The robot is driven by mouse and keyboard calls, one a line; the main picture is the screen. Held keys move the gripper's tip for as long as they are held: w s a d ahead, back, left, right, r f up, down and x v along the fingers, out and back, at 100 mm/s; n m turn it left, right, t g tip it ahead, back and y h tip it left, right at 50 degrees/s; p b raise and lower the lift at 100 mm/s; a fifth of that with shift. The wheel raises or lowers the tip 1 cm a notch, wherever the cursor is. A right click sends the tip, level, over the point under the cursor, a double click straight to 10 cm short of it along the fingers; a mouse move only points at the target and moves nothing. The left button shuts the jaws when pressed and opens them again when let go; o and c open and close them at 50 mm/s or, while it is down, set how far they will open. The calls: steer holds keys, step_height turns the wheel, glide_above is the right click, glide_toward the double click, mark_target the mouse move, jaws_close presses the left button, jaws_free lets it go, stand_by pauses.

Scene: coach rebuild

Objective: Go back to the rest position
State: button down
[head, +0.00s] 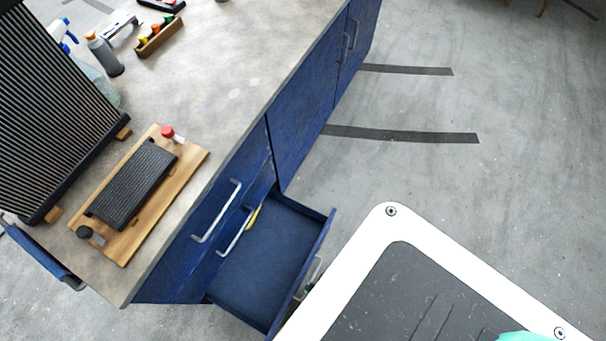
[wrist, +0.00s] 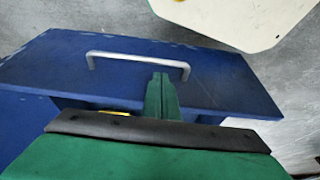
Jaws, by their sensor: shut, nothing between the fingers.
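My gripper (wrist: 161,97) shows in the wrist view as green fingers closed together with nothing between them. The fingertips appear in front of the open drawer's blue front (wrist: 225,85), close below its silver handle (wrist: 135,60); I cannot tell whether they touch it. In the head view the open drawer (head: 265,255) juts out from the blue cabinet towards my base. A yellow item (head: 254,217) lies at its inner end, and a bit of yellow (wrist: 112,112) shows in the wrist view. My gripper is not clearly seen in the head view.
The grey worktop (head: 225,90) holds a wooden board with a black ribbed block (head: 133,183), a large finned panel (head: 55,105), a bottle (head: 105,55) and a wooden tray (head: 160,38). Open floor (head: 400,170) with dark strips lies right of the cabinet.

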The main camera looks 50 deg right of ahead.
steer(key=v, duration=0.5)
steer(key=shift+r, duration=0.35)
steer(key=w+a+r+t, duration=0.2)
steer(key=a+r+t, duration=0.1)
steer(key=r, duration=1.1)
steer(key=w+a+r+m+t, duration=0.1)
steer(key=w+a+r+t, duration=0.2)
steer(key=r, duration=1.1)
steer(key=w+a+r+m+t, duration=0.1)
steer(key=w+a+r+t, duration=0.2)
steer(key=r, duration=1)
steer(key=shift+w+a+r+t+h, duration=0.2)
steer(key=shift+a+r+t+h, duration=0.2)
steer(key=shift+a+t, duration=0.7)
steer(key=shift+d, duration=0.2)
